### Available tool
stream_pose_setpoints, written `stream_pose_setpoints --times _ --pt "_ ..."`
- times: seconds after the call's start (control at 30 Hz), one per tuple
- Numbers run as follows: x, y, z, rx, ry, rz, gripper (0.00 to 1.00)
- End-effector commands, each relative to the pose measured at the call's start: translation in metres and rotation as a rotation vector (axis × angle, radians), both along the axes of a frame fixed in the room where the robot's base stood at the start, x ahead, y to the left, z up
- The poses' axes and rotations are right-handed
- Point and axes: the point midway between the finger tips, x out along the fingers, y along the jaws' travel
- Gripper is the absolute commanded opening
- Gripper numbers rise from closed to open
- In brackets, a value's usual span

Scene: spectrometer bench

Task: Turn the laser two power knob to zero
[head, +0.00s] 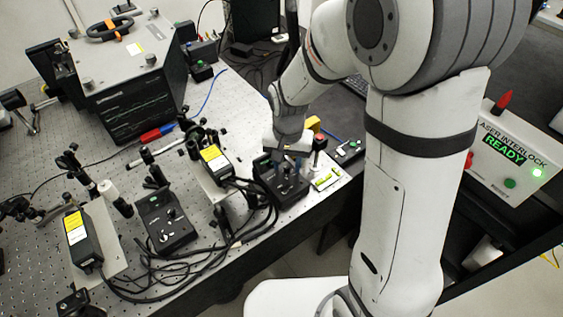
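Two black laser control boxes with small knobs and switches stand on the optical bench. One control box (165,222) is at the lower middle left. The other control box (268,185) is at the bench's right part, under my gripper (289,163). I cannot read labels that tell which box is laser two. My gripper points down at the right box, with its fingers at or just above the top panel. The fingers are small and dark here, so their opening and any contact with a knob cannot be made out. The knob there is partly hidden by the gripper.
Two yellow-labelled laser heads (76,230) (213,158) sit near the boxes, with black cables (195,268) looping in front. A red button (320,142) stands right of my gripper. A large black instrument (130,85) is behind. The interlock box (510,155) at right reads "READY".

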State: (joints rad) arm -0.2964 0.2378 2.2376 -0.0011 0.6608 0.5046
Motion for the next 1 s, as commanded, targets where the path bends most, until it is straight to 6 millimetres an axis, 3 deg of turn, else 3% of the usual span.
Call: stream_pose_setpoints --times 0.27,0.7,1.0 --pt "-0.001 0.000 0.003 -0.001 0.002 0.000 0.39" --pt "-0.002 0.000 0.068 0.001 -0.001 0.000 0.39" --pt "-0.003 0.000 0.078 -0.001 0.002 0.000 0.39"
